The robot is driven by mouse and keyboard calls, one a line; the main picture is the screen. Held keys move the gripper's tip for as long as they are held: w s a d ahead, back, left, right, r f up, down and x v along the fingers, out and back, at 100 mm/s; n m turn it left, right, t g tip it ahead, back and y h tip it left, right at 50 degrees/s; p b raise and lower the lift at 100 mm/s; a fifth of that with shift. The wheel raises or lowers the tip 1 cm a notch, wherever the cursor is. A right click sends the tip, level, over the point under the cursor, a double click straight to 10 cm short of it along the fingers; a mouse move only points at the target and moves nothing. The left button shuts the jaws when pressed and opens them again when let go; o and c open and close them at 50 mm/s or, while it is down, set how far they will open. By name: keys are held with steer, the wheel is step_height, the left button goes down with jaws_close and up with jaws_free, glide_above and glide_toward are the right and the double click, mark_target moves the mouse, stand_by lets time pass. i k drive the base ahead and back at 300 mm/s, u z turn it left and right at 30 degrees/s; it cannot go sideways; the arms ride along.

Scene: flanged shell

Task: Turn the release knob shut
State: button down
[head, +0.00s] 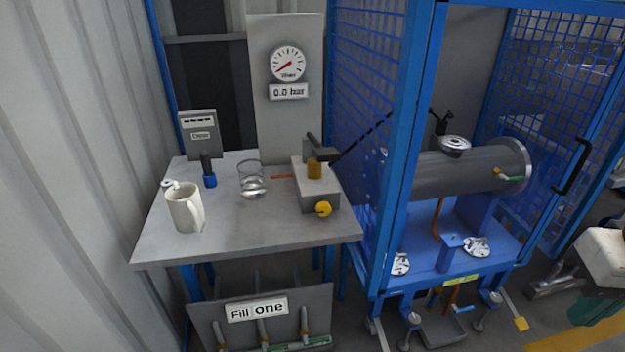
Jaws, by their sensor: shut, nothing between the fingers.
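The yellow release knob (323,209) is on the front face of a grey hand pump block (316,188) at the right side of the bench. The picture does not show clearly whether the knob is open or shut. A brass-coloured plunger and a dark lever (363,141) rise from the block, the lever slanting up to the right. A round gauge (288,64) on the panel behind has a red needle, and the plate below (288,91) reads 0.0 bar.
The grey bench (225,236) also holds a white mug (185,208), a clear glass (252,179) and a blue-based stand. A blue mesh cage (412,110) stands close at the right, around a grey flanged cylinder (455,175). The bench's front strip is clear.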

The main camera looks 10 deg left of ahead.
mark_target(323, 208)
steer(key=u, duration=0.7)
